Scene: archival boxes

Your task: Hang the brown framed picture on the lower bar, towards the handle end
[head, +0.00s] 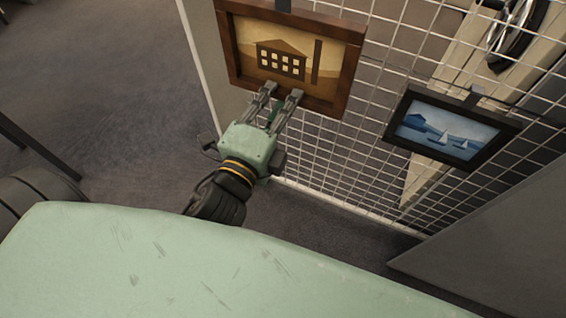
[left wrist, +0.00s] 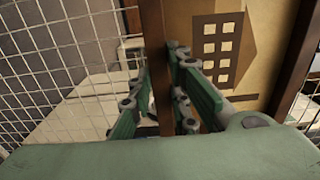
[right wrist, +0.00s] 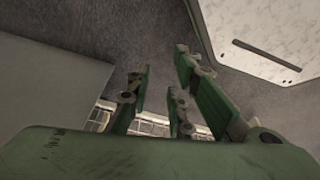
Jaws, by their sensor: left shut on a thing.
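The brown framed picture (head: 302,65) shows a dark building on a tan ground. It is near the top of the head view, in front of the white mesh panel, slightly tilted. A dark hook (head: 283,5) rises from its top edge and leaves the frame, so I cannot tell what it rests on. My left gripper (head: 282,92) is shut on the picture's lower frame edge; in the left wrist view the brown frame (left wrist: 150,45) passes between its fingers (left wrist: 160,80). My right gripper (right wrist: 158,85) is open and empty above the floor in the right wrist view.
A black-framed sailboat picture (head: 452,130) hangs by a hook from a thin dark bar (head: 532,112) on the mesh panel (head: 345,150), to the right. A grey panel (head: 510,235) stands at lower right.

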